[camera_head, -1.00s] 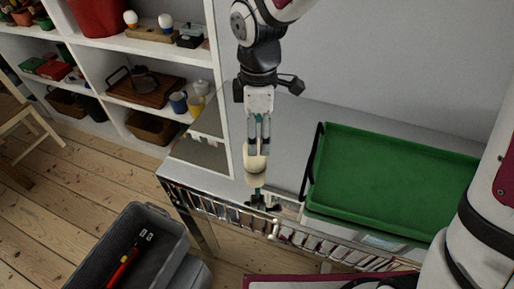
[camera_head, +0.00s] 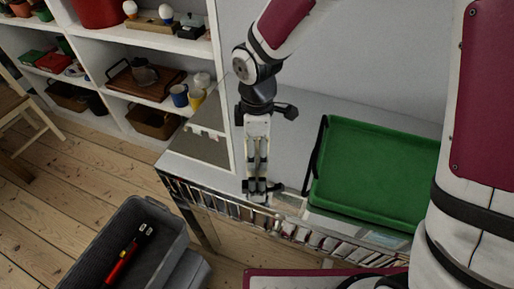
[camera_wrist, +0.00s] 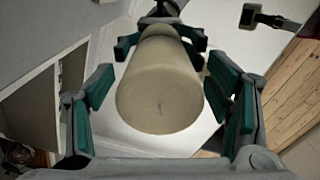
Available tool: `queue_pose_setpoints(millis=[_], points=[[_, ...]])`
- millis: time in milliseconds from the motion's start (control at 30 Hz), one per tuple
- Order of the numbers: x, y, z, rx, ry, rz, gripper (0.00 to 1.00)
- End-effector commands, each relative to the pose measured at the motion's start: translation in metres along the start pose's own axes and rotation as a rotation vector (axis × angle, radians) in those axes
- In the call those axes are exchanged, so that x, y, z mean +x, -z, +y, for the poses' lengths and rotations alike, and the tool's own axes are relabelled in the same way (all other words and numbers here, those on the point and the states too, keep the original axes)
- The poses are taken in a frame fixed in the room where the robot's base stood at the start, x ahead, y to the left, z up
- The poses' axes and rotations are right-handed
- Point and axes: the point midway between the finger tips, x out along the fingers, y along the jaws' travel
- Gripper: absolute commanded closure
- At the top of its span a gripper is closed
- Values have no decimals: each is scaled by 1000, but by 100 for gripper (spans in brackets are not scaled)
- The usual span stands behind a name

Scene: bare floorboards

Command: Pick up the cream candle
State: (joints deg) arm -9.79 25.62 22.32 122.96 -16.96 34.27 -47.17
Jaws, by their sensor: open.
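The cream candle (camera_wrist: 158,95) is a pale upright cylinder with a small dark wick on its top face. In the wrist view it fills the middle, between the two teal-padded fingers of my gripper (camera_head: 257,172). The fingers stand open on either side of it, with a visible gap on the left and less room on the right. In the head view my gripper points down over the shiny grey top, and the candle is mostly hidden by the fingers.
A green tray (camera_head: 375,175) lies right of my gripper on the same grey top (camera_head: 200,165). A white shelf unit (camera_head: 222,60) with mugs, a brown tray and baskets stands at left. A grey bin (camera_head: 165,222) holding a red-handled tool is on the floor in front.

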Motion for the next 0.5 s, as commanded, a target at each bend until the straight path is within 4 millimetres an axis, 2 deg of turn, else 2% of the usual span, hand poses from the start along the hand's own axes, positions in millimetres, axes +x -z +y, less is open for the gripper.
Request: queue_pose_setpoints(millis=[67,333,500], points=[[0,0,0,0,0,0,27],[-1,0,0,0,0,0,85],[-1,0,0,0,0,0,85]])
